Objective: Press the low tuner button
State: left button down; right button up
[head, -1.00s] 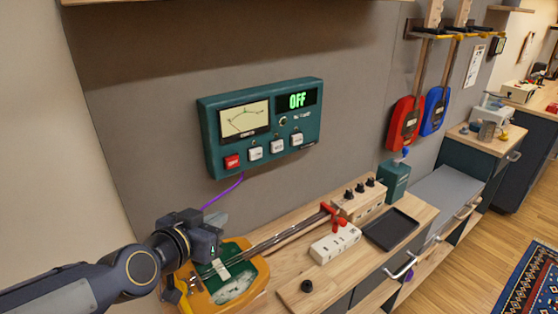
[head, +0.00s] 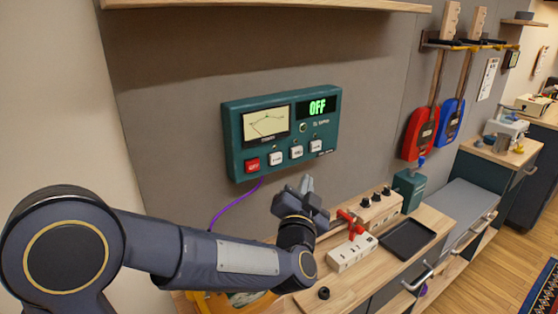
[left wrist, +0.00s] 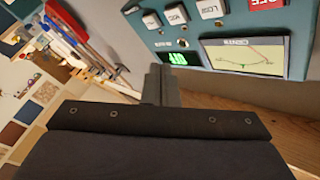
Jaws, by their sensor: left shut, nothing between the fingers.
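The teal tuner box (head: 282,135) is on the grey wall, with a needle meter and a green display reading OFF. Along its lower front are a red button (head: 252,165) and three white buttons. The white button beside the red one (head: 275,158) seems to be the low one; its label is hard to read. In the left wrist view the tuner (left wrist: 255,25) is turned over, with this button (left wrist: 210,8) at the top. My left gripper (head: 307,183) is shut and empty, below the rightmost white button and apart from the box. My right gripper is not in view.
A purple cable (head: 233,205) hangs from the tuner. Red and blue guitars hang at right.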

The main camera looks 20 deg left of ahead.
aim_at(282, 157)
pick_arm(q)
jog(key=shift+w+a, duration=0.1)
jog(key=shift+a, duration=0.05)
jog(key=w+a+b, duration=0.1)
jog(key=w+a, duration=0.4)
jog(key=a, duration=0.1)
jog(key=shift+w+a, duration=0.15)
jog(key=shift+a, duration=0.25)
jog(key=shift+b, duration=0.3)
dwell(1.6)
jog(key=shift+w+a, duration=0.25)
jog(key=shift+a, duration=0.05)
jog(key=shift+w+a, duration=0.25)
jog(key=shift+a, duration=0.1)
dwell(0.6)
dwell(0.4)
jog(key=shift+s+d, duration=0.55)
jog(key=shift+d, duration=0.1)
